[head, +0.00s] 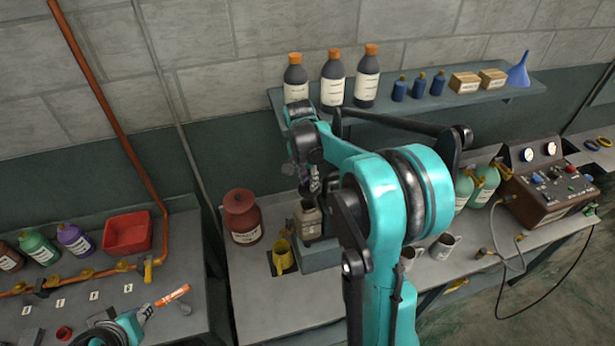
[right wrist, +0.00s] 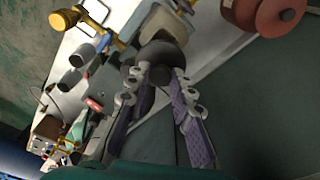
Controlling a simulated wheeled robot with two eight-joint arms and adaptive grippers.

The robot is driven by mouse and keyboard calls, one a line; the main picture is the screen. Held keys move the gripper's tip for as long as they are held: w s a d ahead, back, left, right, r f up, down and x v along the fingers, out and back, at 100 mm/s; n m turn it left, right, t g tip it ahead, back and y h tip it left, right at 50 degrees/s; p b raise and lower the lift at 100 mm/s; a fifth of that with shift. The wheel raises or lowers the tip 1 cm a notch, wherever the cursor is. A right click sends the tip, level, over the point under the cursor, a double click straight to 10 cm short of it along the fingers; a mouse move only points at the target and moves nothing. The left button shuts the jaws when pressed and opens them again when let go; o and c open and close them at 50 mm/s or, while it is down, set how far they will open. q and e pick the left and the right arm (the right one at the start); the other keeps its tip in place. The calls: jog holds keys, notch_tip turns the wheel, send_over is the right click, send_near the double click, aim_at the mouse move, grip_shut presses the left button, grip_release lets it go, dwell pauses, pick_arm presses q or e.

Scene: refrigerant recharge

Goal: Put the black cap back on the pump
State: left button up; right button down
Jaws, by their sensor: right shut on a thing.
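In the right wrist view the gripper (right wrist: 160,78) is shut on a small dark piece (right wrist: 161,76), apparently the black cap. A dark rounded body (right wrist: 164,55) lies just beyond the fingertips. I cannot tell whether the cap touches the pump. In the head view the cap is too small to make out, and my right arm hides part of the bench.
A red-brown canister (head: 241,217) and a yellow fitting (head: 283,257) stand left of the pump. Metal mugs (head: 441,247) and a gauge console (head: 548,178) are to the right. The shelf (head: 450,108) with bottles is behind. Bare bench shows at the front left.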

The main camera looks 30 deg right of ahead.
aim_at(308, 193)
jog(key=f+b, duration=0.1)
jog(key=f, duration=0.2)
jog(key=shift+w+f+b, duration=0.2)
jog(key=shift+w+b, duration=0.15)
jog(key=shift+w, duration=0.05)
jog(key=shift+s+f+b, duration=0.25)
jog(key=shift+f+b, duration=0.35)
jog(key=shift+f, duration=0.15)
jog(key=shift+w+f+b, duration=0.15)
jog(key=shift+f+b, duration=0.35)
jog(key=shift+f, duration=0.25)
jog(key=shift+r, duration=0.1)
jog(key=shift+f+b, duration=0.45)
jog(key=shift+b, duration=0.25)
dwell(0.6)
dwell(0.3)
jog(key=c, duration=0.8)
grip_release()
jog(key=shift+o, duration=0.2)
